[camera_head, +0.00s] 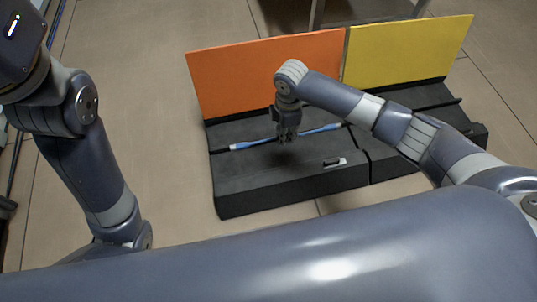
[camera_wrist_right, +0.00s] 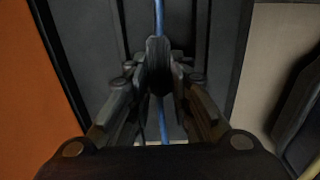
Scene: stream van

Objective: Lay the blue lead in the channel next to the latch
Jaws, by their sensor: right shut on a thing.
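The blue lead (camera_head: 258,142) is a thin, light blue strand with paler ends, running across the dark base (camera_head: 240,190) under the upright orange panel. My right gripper (camera_head: 288,138) points down at its middle and is shut on it. In the right wrist view the lead (camera_wrist_right: 159,18) passes between the closed fingers (camera_wrist_right: 160,85), which hide its middle. The lead lines up with a dark groove (camera_head: 219,151), but I cannot tell whether it lies in it or just above. A small black-and-white part, seemingly the latch (camera_head: 334,162), is on the base near the front right.
The orange panel (camera_head: 255,70) stands close behind my right gripper. A yellow panel (camera_head: 405,50) with another dark base adjoins at the right, under my right arm. The tiled floor (camera_head: 165,175) left of the base is clear.

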